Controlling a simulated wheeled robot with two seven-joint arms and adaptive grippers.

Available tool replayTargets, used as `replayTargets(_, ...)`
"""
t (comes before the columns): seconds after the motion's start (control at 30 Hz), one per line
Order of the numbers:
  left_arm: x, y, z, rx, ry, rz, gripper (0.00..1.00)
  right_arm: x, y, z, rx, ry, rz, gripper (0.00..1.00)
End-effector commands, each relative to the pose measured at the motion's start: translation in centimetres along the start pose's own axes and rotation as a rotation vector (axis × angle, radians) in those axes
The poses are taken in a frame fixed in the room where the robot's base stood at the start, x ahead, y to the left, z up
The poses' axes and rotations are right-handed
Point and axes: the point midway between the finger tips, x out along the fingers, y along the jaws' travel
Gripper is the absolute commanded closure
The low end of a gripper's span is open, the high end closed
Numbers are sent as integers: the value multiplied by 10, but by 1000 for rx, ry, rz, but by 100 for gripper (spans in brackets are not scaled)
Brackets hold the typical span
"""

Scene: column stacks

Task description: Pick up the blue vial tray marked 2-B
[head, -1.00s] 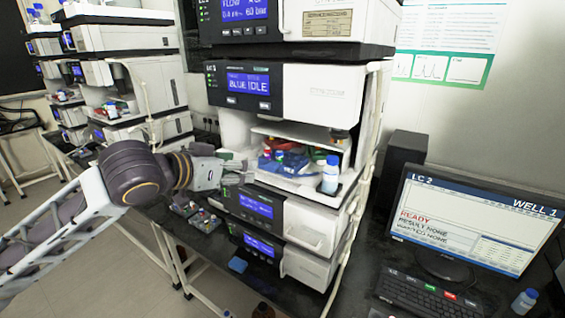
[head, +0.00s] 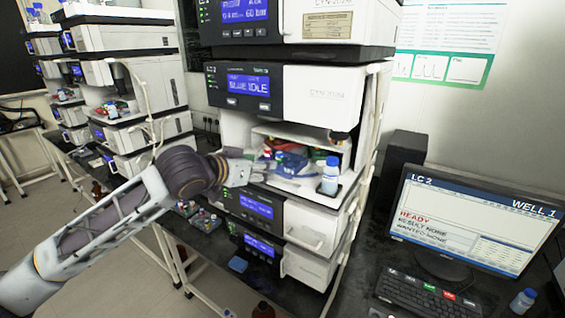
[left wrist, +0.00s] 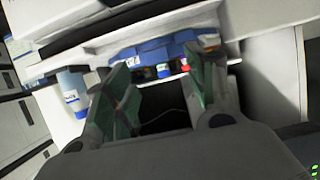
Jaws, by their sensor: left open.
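A blue vial tray (head: 292,161) sits in the open bay of the central instrument stack, holding several small vials with coloured caps. I cannot read any 2-B mark on it. My left gripper (head: 250,159) is at the left mouth of the bay, open and empty, pointing in at the tray. In the left wrist view its two green-padded fingers (left wrist: 157,62) are spread, with a gap to the tray. My right gripper is not in view.
A blue-capped bottle (head: 330,176) stands at the bay's right side. White instrument modules (head: 311,95) lie close above and below the opening. Small vial trays (head: 200,217) stand on the bench below my arm. A monitor (head: 475,225) reading LC 2 stands at right.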

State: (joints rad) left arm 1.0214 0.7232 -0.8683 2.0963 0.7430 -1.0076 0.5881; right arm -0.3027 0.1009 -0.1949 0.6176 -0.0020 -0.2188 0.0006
Motion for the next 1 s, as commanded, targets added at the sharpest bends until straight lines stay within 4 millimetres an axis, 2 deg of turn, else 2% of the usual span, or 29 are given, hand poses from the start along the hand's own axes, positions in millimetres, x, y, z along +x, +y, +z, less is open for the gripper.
replayTargets(0.47,5,0,0,0,1,0,45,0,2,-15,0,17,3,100)
replayTargets(1.0,51,3,1,-1,1,0,45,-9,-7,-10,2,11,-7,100)
